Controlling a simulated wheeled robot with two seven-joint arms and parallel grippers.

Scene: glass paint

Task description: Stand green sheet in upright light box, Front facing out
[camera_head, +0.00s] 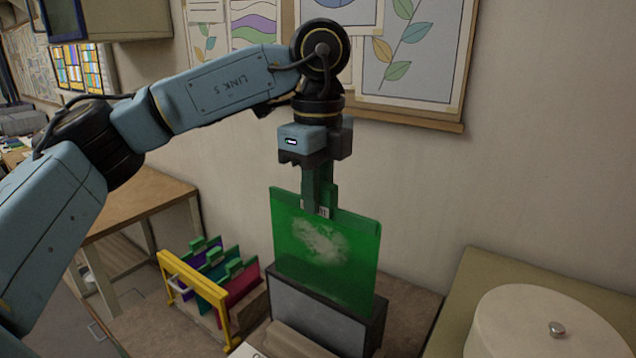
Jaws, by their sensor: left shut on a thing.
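The green sheet (345,274) is a translucent green glass panel with a whitish cloudy patch on the face toward me. My left gripper (320,208) comes down from above and is shut on the sheet's top edge, holding it upright. The light box (318,322) is a dark-framed box with a grey face, standing low in the middle. The sheet's lower edge is at the top of the box, overlapping it in the picture. I cannot tell whether the sheet is inside the box or just in front of or above it. My right gripper is not in view.
A yellow-framed rack (195,290) with several coloured sheets stands left of the light box. A round white lidded container (545,325) is on a surface at the right. A wooden table (140,205) stands at the left, and a wall with framed drawings (415,60) is behind.

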